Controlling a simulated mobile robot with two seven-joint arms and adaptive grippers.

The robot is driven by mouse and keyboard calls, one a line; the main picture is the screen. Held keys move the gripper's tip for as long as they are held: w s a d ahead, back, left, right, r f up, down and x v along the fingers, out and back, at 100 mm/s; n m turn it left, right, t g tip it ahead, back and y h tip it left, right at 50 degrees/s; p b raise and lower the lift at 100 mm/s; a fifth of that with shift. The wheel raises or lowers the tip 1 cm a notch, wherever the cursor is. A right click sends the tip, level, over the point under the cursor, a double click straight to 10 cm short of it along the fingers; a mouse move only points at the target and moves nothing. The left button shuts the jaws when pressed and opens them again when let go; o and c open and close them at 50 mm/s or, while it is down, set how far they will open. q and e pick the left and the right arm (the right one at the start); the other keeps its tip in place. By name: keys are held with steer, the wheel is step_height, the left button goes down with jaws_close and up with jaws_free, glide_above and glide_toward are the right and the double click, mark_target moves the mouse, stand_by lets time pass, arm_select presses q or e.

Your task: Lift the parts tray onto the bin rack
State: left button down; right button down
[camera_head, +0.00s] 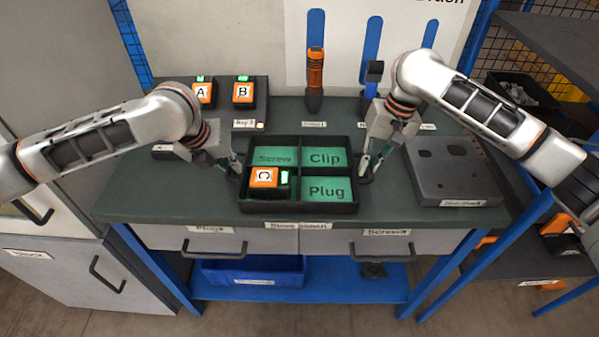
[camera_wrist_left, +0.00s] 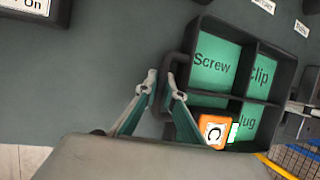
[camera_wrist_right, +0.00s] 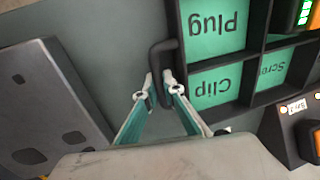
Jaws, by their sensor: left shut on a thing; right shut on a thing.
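The parts tray (camera_head: 301,207) is black with green compartments marked Screw, Clip and Plug. It sits on the dark green bench top. An orange block marked C (camera_head: 264,178) lies in its front left compartment. My left gripper (camera_head: 236,168) is shut on the tray's left handle, which shows in the left wrist view (camera_wrist_left: 166,68). My right gripper (camera_head: 366,172) is shut on the right handle, which shows in the right wrist view (camera_wrist_right: 156,62). Both arms reach in from the sides. I cannot make out a bin rack for certain; shelving (camera_head: 545,45) stands at the right.
Orange blocks A (camera_head: 203,93) and B (camera_head: 243,93) stand in a holder at the back left. An orange-handled tool (camera_head: 315,70) stands at the back. A grey fixture plate (camera_head: 453,172) lies right of the tray. A blue bin (camera_head: 252,271) is under the bench.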

arm_select(q)
steer(key=shift+r, duration=0.15)
